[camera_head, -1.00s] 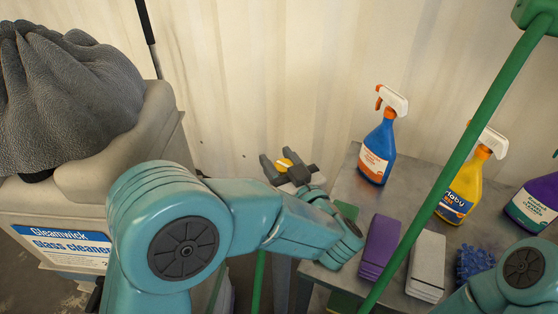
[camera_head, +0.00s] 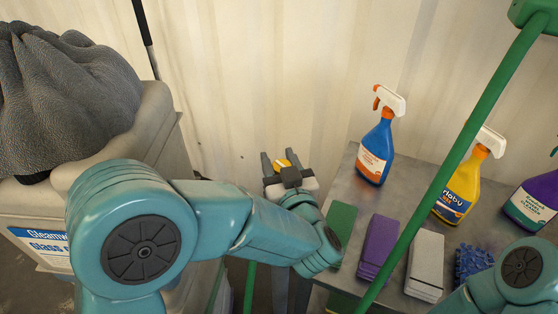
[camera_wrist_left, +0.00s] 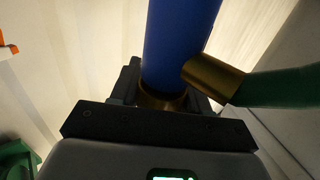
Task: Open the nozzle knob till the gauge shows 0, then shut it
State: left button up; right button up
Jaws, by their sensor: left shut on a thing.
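In the head view my left gripper (camera_head: 279,160) is by the pale wall, left of the grey table. A small yellow-gold piece (camera_head: 284,163) shows between its fingers. In the left wrist view the dark jaws (camera_wrist_left: 165,97) are shut around a brass ring, which I take for the nozzle knob (camera_wrist_left: 160,100), at the base of a blue cylinder (camera_wrist_left: 180,40). A brass collar (camera_wrist_left: 213,78) with a green hose (camera_wrist_left: 283,86) joins it at the right. I see no gauge face in either view. My right gripper is out of view.
On the table (camera_head: 345,190) are a blue spray bottle (camera_head: 377,150), a yellow one (camera_head: 460,190), a purple one (camera_head: 535,203), and green (camera_head: 341,220), purple (camera_head: 379,243) and grey cloths (camera_head: 425,262). A green pole (camera_head: 450,165) crosses in front. A bin (camera_head: 150,130) stands left.

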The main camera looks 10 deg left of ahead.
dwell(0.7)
pick_arm(q)
jog(key=o, duration=1)
